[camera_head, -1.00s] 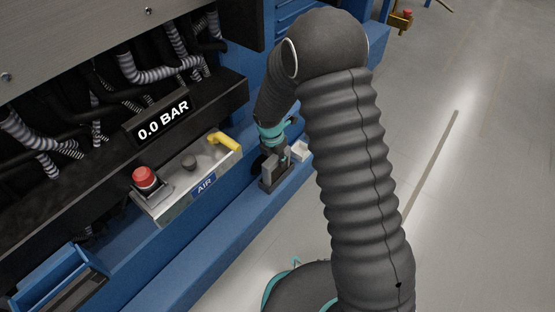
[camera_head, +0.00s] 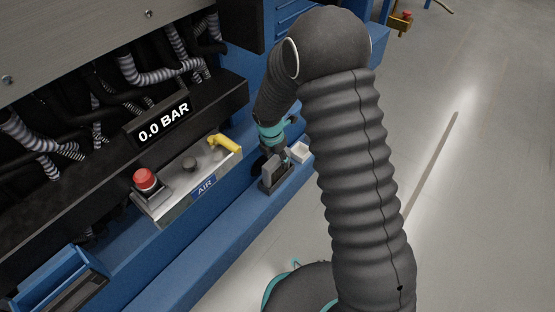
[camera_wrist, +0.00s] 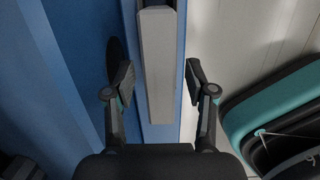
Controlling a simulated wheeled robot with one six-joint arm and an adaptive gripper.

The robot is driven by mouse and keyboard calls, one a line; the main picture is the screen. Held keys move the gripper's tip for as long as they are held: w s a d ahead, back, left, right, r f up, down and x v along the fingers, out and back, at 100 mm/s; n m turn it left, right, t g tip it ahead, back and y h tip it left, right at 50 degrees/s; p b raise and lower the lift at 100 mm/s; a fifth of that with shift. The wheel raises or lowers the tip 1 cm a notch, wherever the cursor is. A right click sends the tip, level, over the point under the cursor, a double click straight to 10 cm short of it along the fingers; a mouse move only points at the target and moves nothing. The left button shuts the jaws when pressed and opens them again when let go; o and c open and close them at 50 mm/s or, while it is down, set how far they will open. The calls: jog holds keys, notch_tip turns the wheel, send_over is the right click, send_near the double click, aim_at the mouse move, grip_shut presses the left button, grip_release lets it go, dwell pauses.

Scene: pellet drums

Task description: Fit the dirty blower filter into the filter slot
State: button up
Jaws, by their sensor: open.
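The fingers are apart, with a visible gap on each side of the piece. I cannot tell whether this piece is the dirty blower filter or part of the filter slot. No other filter or slot is clearly recognisable.
Open floor (camera_head: 470,200) lies to the right.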

jog(key=r, duration=0.4)
jog(key=r+p, duration=0.1)
jog(key=r, duration=0.1)
jog(key=shift+s+a+r, duration=0.1)
jog(key=shift+s+a, duration=0.2)
jog(key=shift+s, duration=0.05)
jog(key=shift+d+r, duration=0.1)
jog(key=shift+r, duration=0.1)
jog(key=s+d+r+m+t, duration=0.1)
jog(key=s+d+r+m, duration=0.5)
jog(key=r, duration=0.4)
jog(key=s+d+r+m+t, duration=0.1)
jog(key=s+d+r+m, duration=0.2)
jog(key=d+r+m, duration=0.35)
jog(key=s+d+r+m+t, duration=0.1)
jog(key=s+d+r+m, duration=0.1)
jog(key=s+r+m, duration=0.3)
jog(key=s+d+r+m+t+y, duration=0.1)
jog(key=s+d+r+m, duration=0.2)
jog(key=s+m, duration=0.8)
notch_tip(320, 180, up, 2)
jog(key=shift+s+r, duration=0.15)
jog(key=shift+s, duration=1)
